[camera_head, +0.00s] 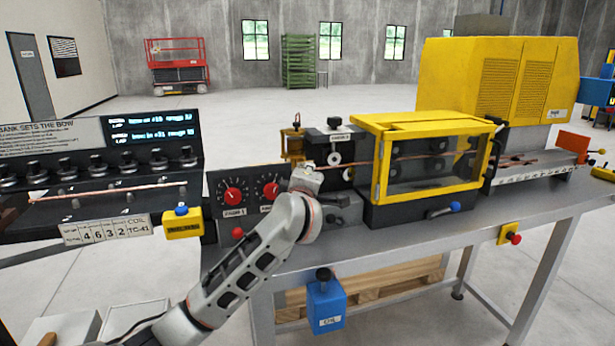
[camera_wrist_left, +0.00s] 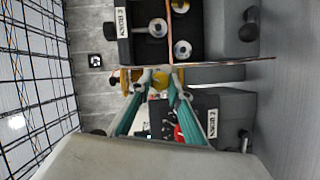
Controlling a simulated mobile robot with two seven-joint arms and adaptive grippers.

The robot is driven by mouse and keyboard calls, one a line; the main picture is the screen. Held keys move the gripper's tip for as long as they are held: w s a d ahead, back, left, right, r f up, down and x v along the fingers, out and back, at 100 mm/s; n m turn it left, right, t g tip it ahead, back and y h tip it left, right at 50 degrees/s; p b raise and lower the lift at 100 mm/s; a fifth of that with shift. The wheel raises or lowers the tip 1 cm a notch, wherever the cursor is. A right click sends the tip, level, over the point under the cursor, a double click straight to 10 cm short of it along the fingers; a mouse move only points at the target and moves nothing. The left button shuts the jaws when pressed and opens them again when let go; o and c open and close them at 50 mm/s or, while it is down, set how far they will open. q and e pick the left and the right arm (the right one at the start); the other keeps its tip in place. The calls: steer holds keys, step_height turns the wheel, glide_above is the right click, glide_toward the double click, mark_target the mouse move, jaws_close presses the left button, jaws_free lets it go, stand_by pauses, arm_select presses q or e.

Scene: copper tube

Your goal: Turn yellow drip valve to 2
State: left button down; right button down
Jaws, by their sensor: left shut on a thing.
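The small yellow drip valve assembly (camera_head: 293,145) stands behind the machine's front edge, left of the roller unit. Its yellow part also shows in the left wrist view (camera_wrist_left: 160,80), between my fingertips. My left gripper (camera_wrist_left: 160,76) is shut on that yellow part, with one teal-padded finger on each side. In the head view my left wrist and gripper (camera_head: 306,178) reach up in front of the dial panel and hide the lower part of the valve. I cannot read the valve's scale or pointer. My right gripper is not in view.
A panel with red dials (camera_head: 233,196) sits just left of my gripper. A copper tube (camera_head: 350,165) runs across the rollers into the yellow-framed guard (camera_head: 430,160) on the right.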

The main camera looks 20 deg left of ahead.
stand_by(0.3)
arm_select(q)
steer(key=c, duration=1.9)
jaws_free()
steer(key=v, duration=1.2)
